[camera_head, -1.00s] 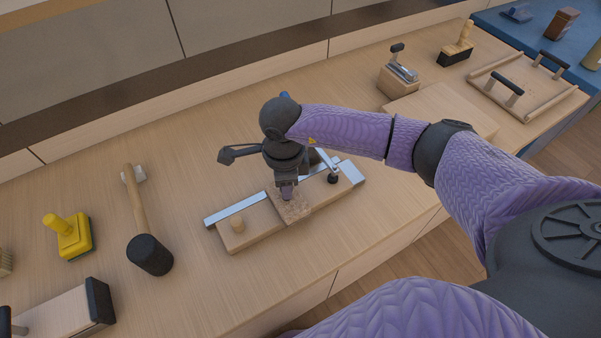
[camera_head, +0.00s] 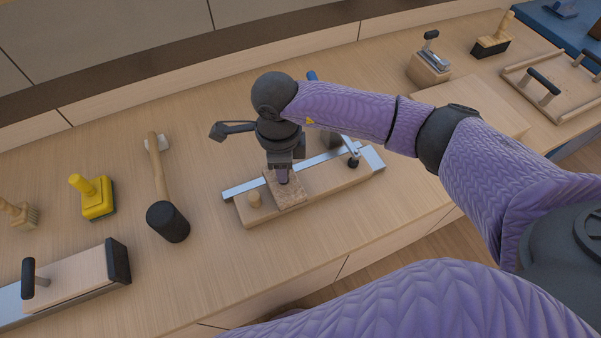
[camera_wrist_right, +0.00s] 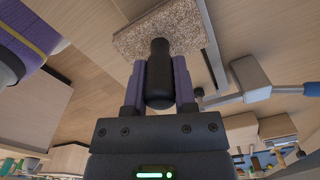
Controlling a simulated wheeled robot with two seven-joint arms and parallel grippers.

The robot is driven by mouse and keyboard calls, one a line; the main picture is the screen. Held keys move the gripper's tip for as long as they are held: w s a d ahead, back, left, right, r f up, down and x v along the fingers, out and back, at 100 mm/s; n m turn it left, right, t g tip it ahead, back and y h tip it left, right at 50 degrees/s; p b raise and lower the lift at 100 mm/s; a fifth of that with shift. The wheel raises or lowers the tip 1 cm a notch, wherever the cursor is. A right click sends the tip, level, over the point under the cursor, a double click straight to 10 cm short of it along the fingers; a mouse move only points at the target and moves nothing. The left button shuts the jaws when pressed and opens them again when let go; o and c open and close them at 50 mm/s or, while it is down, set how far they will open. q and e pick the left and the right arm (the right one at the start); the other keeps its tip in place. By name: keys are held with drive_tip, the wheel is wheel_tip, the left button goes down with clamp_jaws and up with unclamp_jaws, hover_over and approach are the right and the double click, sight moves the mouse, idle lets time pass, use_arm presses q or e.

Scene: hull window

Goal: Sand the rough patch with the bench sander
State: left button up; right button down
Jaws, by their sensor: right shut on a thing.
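The bench sander, a speckled tan block (camera_head: 290,197) with a black upright handle (camera_wrist_right: 158,78), rests on a narrow wooden board (camera_head: 335,186). My right gripper (camera_head: 283,181) points down over the block. In the right wrist view its two fingers (camera_wrist_right: 158,85) are shut around the handle. No rough patch shows apart from the block; whatever is under the block is hidden. My left gripper is not in view.
A metal strip (camera_head: 240,187) lies along the board's back edge, and a clamp (camera_head: 352,155) stands at its right. The bench in front of the board is clear.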

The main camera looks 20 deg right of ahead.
wheel_tip(320, 180, up, 5)
drive_tip(key=p, duration=0.4)
drive_tip(key=shift+r, duration=0.2)
drive_tip(key=shift+f, duration=0.15)
